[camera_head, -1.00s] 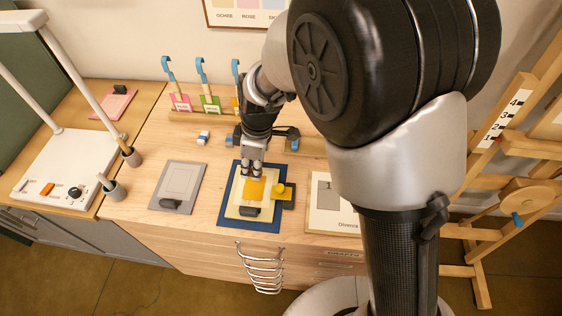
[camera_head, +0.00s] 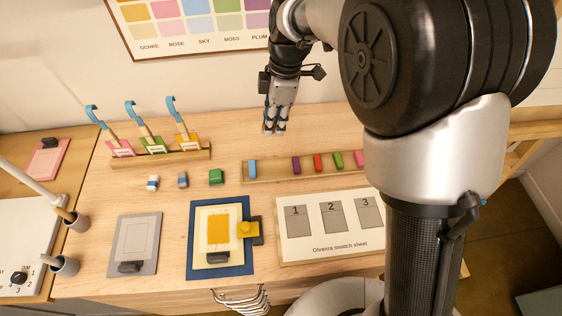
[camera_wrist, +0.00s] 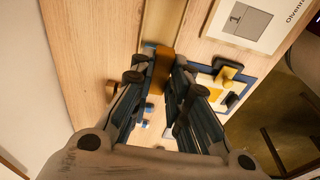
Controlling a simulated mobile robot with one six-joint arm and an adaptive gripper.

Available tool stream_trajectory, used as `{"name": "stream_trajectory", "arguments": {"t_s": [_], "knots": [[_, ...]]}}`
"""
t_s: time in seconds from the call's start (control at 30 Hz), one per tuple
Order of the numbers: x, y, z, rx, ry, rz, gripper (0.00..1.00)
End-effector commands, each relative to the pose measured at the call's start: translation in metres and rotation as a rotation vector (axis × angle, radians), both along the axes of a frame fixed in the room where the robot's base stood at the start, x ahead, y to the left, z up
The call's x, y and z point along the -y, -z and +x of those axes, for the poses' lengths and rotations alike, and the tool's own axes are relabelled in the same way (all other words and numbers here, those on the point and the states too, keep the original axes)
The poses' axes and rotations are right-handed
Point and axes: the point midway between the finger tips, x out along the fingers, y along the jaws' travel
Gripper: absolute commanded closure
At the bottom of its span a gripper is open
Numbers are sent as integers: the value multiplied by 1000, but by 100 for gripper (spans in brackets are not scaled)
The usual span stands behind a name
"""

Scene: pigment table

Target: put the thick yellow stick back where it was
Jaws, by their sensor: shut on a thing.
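My gripper (camera_head: 275,124) is shut on the thick yellow stick (camera_wrist: 162,70), seen between the fingers in the wrist view; the fingers hide most of it in the head view. The gripper hangs above the table, over the back of the wooden stick tray (camera_head: 274,170). In the tray lie a blue stick (camera_head: 252,168), a purple stick (camera_head: 296,165), a red stick (camera_head: 317,162), a green stick (camera_head: 338,160) and a pink stick (camera_head: 359,158). A bare gap lies between blue and purple. Whether the held stick touches the tray cannot be told.
A blue mat (camera_head: 195,262) with a yellow-painted card and a yellow knob (camera_head: 246,229) lies in front. A swatch sheet (camera_head: 330,247) is at its right, a grey clipboard (camera_head: 147,240) at its left. Small blocks, including a green one (camera_head: 216,177), stand left of the tray.

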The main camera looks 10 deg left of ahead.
Motion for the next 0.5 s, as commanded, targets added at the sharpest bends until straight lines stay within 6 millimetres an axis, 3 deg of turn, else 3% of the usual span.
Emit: {"name": "stream_trajectory", "arguments": {"t_s": [0.03,0.3,0.5], "knots": [[0,19,-1,-5,1,-2,100],[0,93,-1,-4,1,-2,100],[0,127,0,-2,2,-1,100]]}}
